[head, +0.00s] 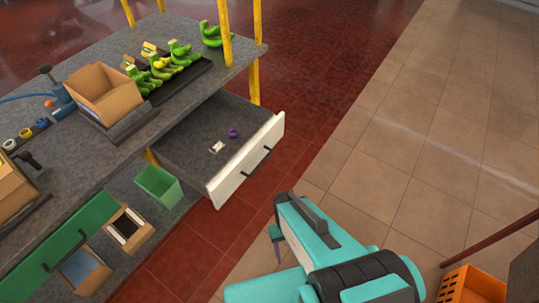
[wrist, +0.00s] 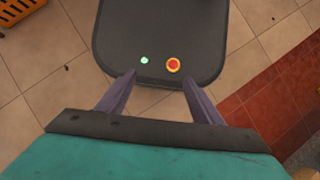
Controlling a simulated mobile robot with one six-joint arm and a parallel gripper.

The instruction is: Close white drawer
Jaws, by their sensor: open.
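The white drawer (head: 248,160) is pulled out from under the grey workbench, with a dark bar handle (head: 256,162) on its front. A small purple item (head: 233,133) and a small white item (head: 217,147) lie inside it. My gripper (head: 274,233) is right of and below the drawer front in the head view, apart from it. In the wrist view my gripper (wrist: 160,80) has its two fingers spread with nothing between them. The drawer is not in the wrist view.
Green bananas (head: 160,68) on a black tray and an open cardboard box (head: 102,92) are on the bench. A green bin (head: 158,186) stands below. An orange crate (head: 472,286) is at lower right. Floor right of the drawer is clear.

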